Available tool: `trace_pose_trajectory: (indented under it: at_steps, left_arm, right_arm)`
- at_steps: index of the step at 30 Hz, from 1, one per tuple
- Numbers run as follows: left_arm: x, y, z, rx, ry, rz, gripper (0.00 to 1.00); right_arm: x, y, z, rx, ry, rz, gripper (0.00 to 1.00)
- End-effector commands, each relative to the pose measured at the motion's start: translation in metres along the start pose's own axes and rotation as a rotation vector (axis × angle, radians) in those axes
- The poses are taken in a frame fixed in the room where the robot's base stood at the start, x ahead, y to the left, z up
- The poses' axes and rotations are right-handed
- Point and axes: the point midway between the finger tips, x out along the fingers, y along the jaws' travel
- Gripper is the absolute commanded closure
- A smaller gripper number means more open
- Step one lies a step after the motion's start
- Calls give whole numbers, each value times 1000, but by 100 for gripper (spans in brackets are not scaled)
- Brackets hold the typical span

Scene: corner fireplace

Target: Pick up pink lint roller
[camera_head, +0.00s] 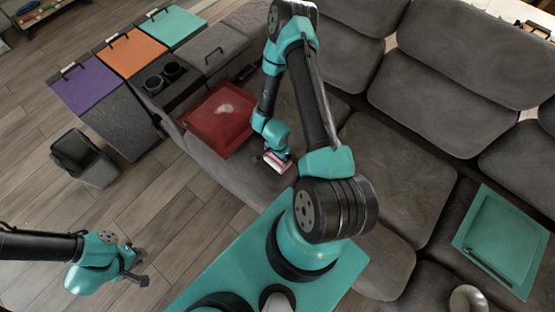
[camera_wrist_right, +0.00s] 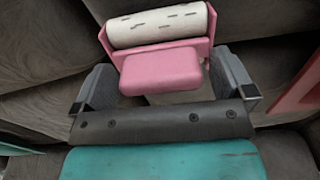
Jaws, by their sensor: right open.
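The pink lint roller (camera_head: 277,160) is at the grey sofa seat, under the end of my right arm in the head view. In the right wrist view it has a white roll on top and a pink handle (camera_wrist_right: 160,71) pointing toward me. My right gripper (camera_wrist_right: 166,88) is open, with one dark finger on each side of the handle. The handle looks apart from the right finger and very near the left one. In the head view the right gripper (camera_head: 272,157) partly hides the roller. My left gripper (camera_head: 141,269) is open and empty above the wooden floor.
A red tray (camera_head: 207,122) lies on the sofa left of the roller. A teal tray (camera_head: 500,238) lies on the seat at the right. Storage seats with purple, orange and teal lids (camera_head: 172,28) stand at upper left. A dark bin (camera_head: 84,158) stands on the floor.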

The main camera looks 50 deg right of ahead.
Motion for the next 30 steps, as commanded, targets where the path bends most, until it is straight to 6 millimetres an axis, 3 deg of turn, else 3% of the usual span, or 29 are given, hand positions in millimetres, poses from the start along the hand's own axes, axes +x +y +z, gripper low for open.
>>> trace_pose_trajectory:
  at_steps: [4,18,30]
  left_arm:
    - [0,0,0,0,0,0,80]
    - [0,0,0,0,0,0,80]
    - [0,0,0,0,0,0,80]
  right_arm:
    - [0,0,0,0,0,0,2]
    - [0,0,0,0,0,0,46]
    - [-6,0,0,1,0,0,46]
